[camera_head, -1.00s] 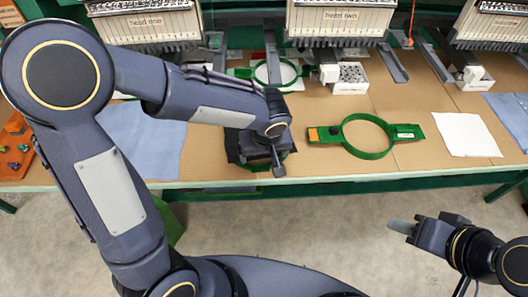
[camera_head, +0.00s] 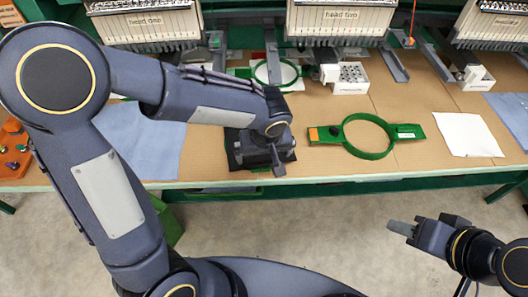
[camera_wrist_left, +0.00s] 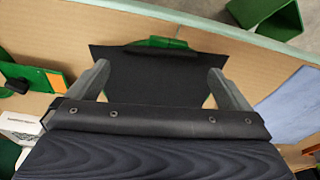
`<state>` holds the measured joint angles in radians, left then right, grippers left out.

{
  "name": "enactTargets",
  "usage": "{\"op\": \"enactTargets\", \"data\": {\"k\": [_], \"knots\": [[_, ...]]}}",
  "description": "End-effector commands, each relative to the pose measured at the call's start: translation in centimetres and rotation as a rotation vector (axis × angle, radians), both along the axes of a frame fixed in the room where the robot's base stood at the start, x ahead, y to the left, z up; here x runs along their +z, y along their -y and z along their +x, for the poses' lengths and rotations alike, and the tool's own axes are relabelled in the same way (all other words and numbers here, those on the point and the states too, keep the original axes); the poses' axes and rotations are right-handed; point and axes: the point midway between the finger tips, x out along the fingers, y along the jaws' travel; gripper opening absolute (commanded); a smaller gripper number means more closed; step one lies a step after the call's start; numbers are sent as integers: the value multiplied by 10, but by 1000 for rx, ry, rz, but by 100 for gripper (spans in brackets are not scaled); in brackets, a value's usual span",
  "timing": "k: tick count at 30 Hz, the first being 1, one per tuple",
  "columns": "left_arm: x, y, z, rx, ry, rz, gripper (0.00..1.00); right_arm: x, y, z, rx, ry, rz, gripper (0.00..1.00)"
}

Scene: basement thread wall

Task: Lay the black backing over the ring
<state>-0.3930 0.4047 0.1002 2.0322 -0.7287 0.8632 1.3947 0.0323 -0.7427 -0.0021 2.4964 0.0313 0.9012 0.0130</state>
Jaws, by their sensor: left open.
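The black backing (camera_head: 234,146) lies at the table's front edge, mostly hidden behind my left gripper (camera_head: 262,158) in the head view. In the left wrist view the backing (camera_wrist_left: 150,78) is a dark flat sheet.
A green hoop with brackets (camera_head: 366,153) lies to the right, with a white sheet (camera_head: 466,135) beyond it. Another green hoop (camera_head: 262,75) is at the back. A blue cloth (camera_head: 140,140) lies left. A white box (camera_head: 348,80) stands behind. Bare table lies around the hoop.

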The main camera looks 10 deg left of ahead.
Motion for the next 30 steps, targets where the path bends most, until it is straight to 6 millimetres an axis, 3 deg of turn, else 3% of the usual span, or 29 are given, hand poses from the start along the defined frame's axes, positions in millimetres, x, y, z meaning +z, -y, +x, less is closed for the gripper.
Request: {"op": "enactTargets", "data": {"k": [5,15,23,26,30], "knots": [[11,1,-1,0,5,-1,100,1,0,0,0,0,0,37],[64,7,-13,-1,4,-1,100,2,0,0,0,0,0,37],[76,7,-17,0,0,0,100,2,0,0,0,0,0,37],[79,-2,-21,-6,-4,-14,100,3,0,0,0,0,0,37],[89,-38,-44,-43,-11,-78,100,3,0,0,0,0,0,37]]}}
